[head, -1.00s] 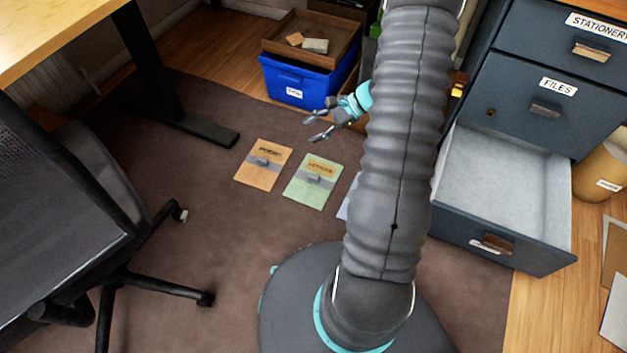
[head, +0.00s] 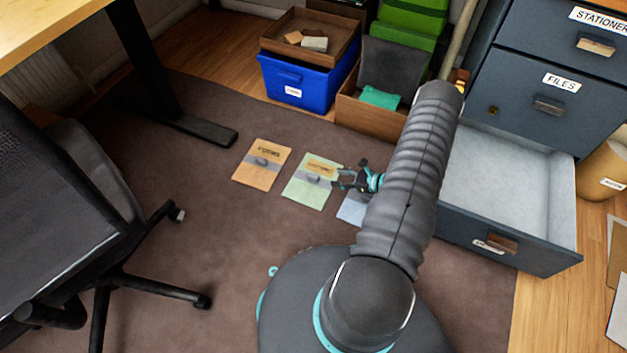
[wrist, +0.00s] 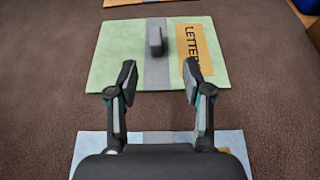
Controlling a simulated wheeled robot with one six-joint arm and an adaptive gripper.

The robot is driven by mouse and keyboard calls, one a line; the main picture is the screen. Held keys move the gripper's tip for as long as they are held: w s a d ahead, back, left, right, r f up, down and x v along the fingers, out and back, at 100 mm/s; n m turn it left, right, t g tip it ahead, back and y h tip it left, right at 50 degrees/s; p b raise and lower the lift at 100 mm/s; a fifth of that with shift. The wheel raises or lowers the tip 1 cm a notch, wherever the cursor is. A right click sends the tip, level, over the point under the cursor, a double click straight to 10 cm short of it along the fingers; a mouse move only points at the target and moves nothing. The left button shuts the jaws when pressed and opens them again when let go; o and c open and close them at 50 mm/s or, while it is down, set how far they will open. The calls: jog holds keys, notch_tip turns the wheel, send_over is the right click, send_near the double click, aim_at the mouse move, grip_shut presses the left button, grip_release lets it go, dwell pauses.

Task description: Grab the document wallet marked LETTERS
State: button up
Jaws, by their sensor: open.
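The document wallet marked LETTERS is pale green with a grey band, a raised grey tab and an orange label. It lies flat on the carpet, in the head view (head: 308,192) and in the wrist view (wrist: 115,55). My gripper (head: 340,180) is at its right edge in the head view. In the wrist view my gripper (wrist: 159,78) is open and empty, its fingertips over the wallet's near part, with the tab (wrist: 156,41) ahead between them. I cannot tell its exact height. The label's last letters are hidden by the right finger.
An orange wallet (head: 262,165) lies left of the green one. A pale blue wallet (head: 352,210) lies to the right, partly under my arm. An open drawer (head: 500,190) stands right, an office chair (head: 60,230) left, and a blue bin (head: 300,82) behind.

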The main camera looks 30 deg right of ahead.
aim_at(316, 176)
jog(key=x, duration=0.6)
jog(key=shift+w+a+f, duration=0.1)
jog(key=shift+a, duration=0.1)
jog(key=shift+s+a+b+x, duration=0.1)
jog(key=shift+b+x, duration=0.1)
jog(key=shift+x, duration=1.15)
jog(key=shift+s+a+b+x, duration=0.1)
jog(key=shift+b+x, duration=0.05)
jog(key=shift+x, duration=1.25)
grip_shut()
